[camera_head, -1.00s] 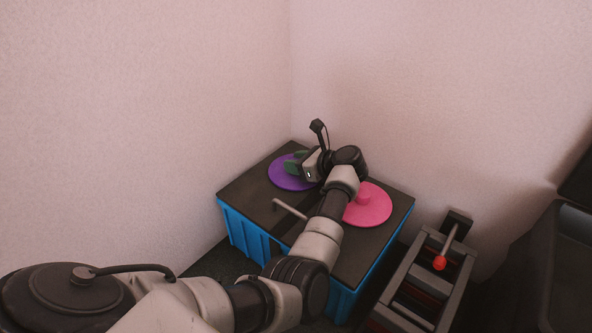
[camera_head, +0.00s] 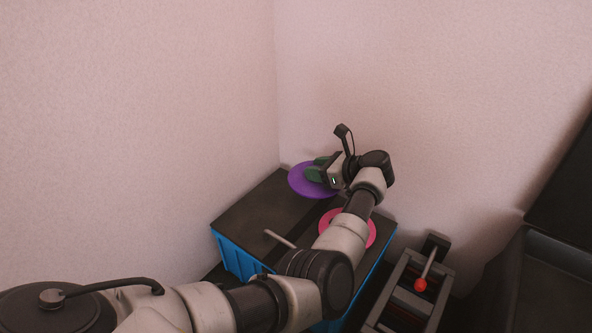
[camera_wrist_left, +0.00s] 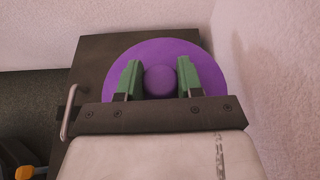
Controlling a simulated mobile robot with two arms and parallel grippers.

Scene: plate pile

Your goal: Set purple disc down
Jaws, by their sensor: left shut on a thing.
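The purple disc (camera_head: 304,186) has a round knob at its middle, seen in the left wrist view (camera_wrist_left: 160,54). My left gripper (camera_head: 318,173) has green fingers, and it is shut on the disc's knob (camera_wrist_left: 160,80). The disc appears raised over the back of the blue box with a dark top (camera_head: 250,212), overlapping the wall in the picture; the exact gap cannot be told. A pink disc (camera_head: 329,221) lies on the box top, partly hidden behind my left arm. My right gripper is not in view.
Pale walls (camera_head: 430,110) meet in a corner close behind the box. A grey frame with a red-knobbed lever (camera_head: 420,285) stands right of the box. A dark container (camera_head: 560,270) is at the far right. The box top's left part is bare.

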